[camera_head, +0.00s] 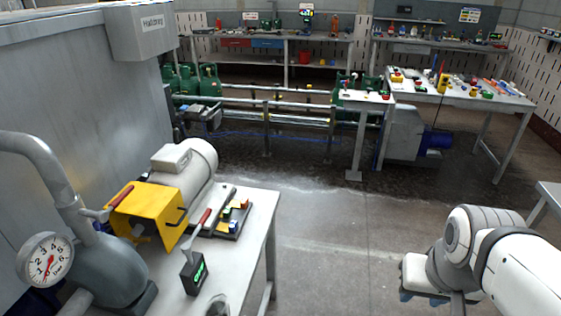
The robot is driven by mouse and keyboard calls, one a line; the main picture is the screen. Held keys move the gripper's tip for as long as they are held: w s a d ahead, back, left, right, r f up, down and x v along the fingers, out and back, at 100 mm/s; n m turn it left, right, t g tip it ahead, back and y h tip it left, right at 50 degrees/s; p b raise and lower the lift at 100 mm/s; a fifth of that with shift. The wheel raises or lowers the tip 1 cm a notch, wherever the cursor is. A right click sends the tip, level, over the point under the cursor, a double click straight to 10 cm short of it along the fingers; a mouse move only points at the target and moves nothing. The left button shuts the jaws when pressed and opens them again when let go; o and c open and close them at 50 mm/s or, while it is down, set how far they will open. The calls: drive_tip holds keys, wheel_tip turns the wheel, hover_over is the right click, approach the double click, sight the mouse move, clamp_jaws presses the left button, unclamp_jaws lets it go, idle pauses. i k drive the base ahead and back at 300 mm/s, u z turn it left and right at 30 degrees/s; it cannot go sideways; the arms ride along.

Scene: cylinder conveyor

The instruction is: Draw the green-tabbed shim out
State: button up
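A motor (187,165) with a yellow coupling guard (147,213) sits on the grey bench (262,200) at lower left. Right of the motor is a small dark tray (222,234) with small blocks in green, red, yellow and blue; one of its pieces is green (226,213). I cannot tell whether this piece is the tab of a shim, and no shim shows clearly. My gripper (428,292) is at the lower right, over the floor, well away from the bench. Its fingers are small and partly hidden, so its opening is unclear.
A red-handled tool (201,220) and a black box with a green display (194,273) stand on the bench. A pump with a round gauge (45,259) is at far left. Bare floor (335,255) lies between bench and arm. Cluttered worktables (460,92) stand behind.

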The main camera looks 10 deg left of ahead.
sight(226, 213)
drive_tip(key=u, duration=0.15)
drive_tip(key=i, duration=1.2)
drive_tip(key=u, duration=0.6)
drive_tip(key=k, duration=0.9)
drive_tip(key=u, duration=0.15)
drive_tip(key=i, duration=0.9)
drive_tip(key=z, duration=0.1)
